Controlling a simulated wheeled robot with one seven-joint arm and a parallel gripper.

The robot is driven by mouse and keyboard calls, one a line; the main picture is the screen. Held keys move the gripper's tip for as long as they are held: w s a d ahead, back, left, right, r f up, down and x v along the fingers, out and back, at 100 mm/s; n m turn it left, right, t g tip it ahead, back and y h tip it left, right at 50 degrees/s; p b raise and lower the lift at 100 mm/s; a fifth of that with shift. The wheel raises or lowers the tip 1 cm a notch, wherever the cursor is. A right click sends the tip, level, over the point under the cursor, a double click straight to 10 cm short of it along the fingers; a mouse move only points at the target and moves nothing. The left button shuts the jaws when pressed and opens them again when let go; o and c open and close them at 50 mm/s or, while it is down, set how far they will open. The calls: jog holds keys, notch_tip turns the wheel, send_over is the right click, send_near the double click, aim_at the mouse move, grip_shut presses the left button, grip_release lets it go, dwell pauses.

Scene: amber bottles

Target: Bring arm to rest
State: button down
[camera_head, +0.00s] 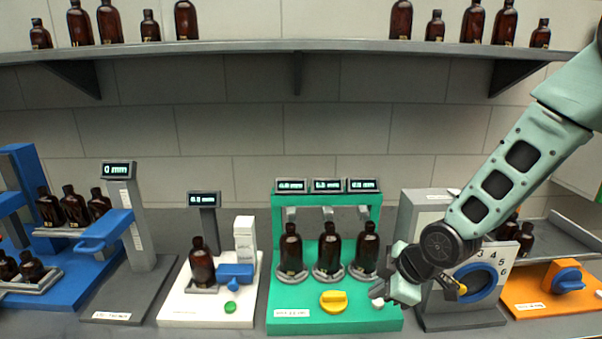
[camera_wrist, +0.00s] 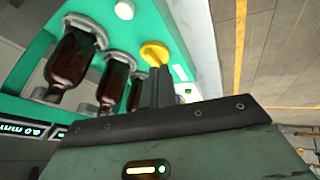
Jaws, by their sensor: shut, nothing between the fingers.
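Three amber bottles (camera_head: 328,252) stand upright in a row on the green station. A white button (camera_wrist: 124,9) also shows on the station.
A grey station with a blue dial (camera_head: 476,283) stands behind and right of my gripper, and an orange station (camera_head: 540,300) farther right. A white station (camera_head: 180,312) and blue equipment (camera_head: 70,270) stand left. A shelf (camera_head: 230,47) with several bottles runs above.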

jog(key=s+a+r+m+g+h+b, duration=0.1)
jog(key=s+r+m, duration=0.1)
jog(key=s, duration=0.6)
jog(key=s+a+r+m+g+h+b, duration=0.1)
jog(key=s+r+m+g, duration=0.1)
jog(key=s, duration=0.7)
jog(key=s+a+r+m+g+h+b, duration=0.1)
jog(key=s+r+m+b, duration=0.1)
jog(key=s, duration=0.7)
jog(key=shift+s+r+m+h, duration=0.25)
jog(key=shift+r+m+h, duration=0.15)
jog(key=shift+m, duration=0.4)
